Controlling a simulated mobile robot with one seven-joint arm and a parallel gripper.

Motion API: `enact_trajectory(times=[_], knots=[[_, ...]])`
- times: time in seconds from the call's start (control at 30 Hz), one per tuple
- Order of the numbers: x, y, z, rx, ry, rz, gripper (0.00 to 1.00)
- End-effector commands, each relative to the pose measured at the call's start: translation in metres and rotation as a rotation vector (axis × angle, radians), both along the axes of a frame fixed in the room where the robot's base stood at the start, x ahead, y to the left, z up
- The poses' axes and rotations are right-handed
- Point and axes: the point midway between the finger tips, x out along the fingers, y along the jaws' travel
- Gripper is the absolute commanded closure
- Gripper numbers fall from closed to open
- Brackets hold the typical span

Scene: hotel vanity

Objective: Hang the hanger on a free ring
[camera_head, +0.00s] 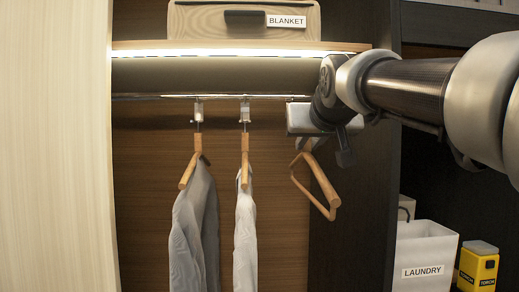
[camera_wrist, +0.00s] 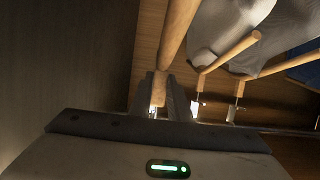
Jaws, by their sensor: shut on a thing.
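My gripper (camera_head: 308,142) is shut on the top of an empty wooden hanger (camera_head: 322,188), which hangs below it, right of the clothes. In the wrist view the fingers (camera_wrist: 160,100) close around the neck of the held hanger (camera_wrist: 178,35). The rail (camera_head: 150,96) runs under the lit shelf. A left ring (camera_head: 198,110) and a middle ring (camera_head: 244,112) each bear a wooden hanger with a garment. Any ring further right is hidden behind my gripper. I cannot tell whether the held hanger touches the rail.
A grey garment (camera_head: 194,235) and a white garment (camera_head: 246,240) hang left of my gripper. A box labelled BLANKET (camera_head: 210,22) stands on the shelf (camera_head: 135,46). A LAUNDRY bin (camera_head: 425,252) and a yellow TORCH box (camera_head: 478,262) are at lower right. A dark panel (camera_head: 350,215) stands close right of the hanger.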

Motion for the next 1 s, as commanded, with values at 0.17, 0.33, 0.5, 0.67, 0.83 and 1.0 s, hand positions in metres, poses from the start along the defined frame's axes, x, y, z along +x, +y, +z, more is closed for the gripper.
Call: enact_trajectory(times=[0.17, 0.33, 0.5, 0.67, 0.83, 1.0], knots=[[-0.022, -0.001, -0.002, 0.001, -0.003, 0.0, 1.0], [-0.043, 0.0, -0.001, 0.001, -0.004, 0.0, 1.0], [-0.063, 0.0, -0.001, 0.0, -0.003, 0.0, 1.0], [-0.082, 0.0, -0.001, 0.001, -0.004, 0.0, 1.0], [-0.103, 0.0, 0.0, 0.001, -0.004, 0.0, 1.0], [-0.123, 0.0, 0.0, 0.001, -0.003, 0.0, 1.0]])
